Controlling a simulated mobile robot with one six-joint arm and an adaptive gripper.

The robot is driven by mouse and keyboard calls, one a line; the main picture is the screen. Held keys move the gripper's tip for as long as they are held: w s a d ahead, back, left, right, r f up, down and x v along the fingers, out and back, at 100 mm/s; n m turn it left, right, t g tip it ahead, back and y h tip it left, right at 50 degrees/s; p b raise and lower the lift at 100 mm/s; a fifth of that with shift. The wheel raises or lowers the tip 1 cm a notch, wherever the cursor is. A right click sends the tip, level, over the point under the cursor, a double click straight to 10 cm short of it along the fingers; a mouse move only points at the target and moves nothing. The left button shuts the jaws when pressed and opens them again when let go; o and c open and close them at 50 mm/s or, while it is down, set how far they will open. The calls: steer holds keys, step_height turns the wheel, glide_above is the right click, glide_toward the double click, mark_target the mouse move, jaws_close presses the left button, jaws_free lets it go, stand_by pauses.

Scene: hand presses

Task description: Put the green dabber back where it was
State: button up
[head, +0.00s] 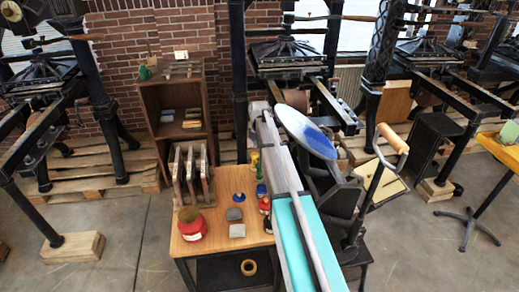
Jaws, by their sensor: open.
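A small upright item with green on it (254,159) stands at the back right of the wooden table (212,249), close to the long grey and teal beam that crosses the view. It may be the green dabber; it is too small and partly covered to be sure. A blue dabber (239,197) stands nearer the middle of the table. A red item (265,205) stands at the right, partly hidden by the beam. I cannot make out my gripper's fingers in this view.
A red tin (191,224) and grey blocks (234,214) are on the table. A wooden rack (191,174) stands behind the tin. A brown shelf unit (177,110) is at the back. A press with a blue disc (306,131) and a crank handle (392,139) stands right.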

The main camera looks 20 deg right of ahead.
steer(key=shift+s, duration=0.1)
steer(key=s+a+m, duration=0.5)
steer(key=s+m, duration=0.2)
steer(key=s, duration=0.2)
steer(key=s+a+m, duration=0.6)
steer(key=s+m, duration=0.1)
steer(key=s, duration=0.3)
steer(key=s+a+m, duration=0.5)
steer(key=s+m, duration=0.2)
steer(key=s, duration=0.3)
steer(key=shift+s+a, duration=0.15)
steer(key=shift+a, duration=0.2)
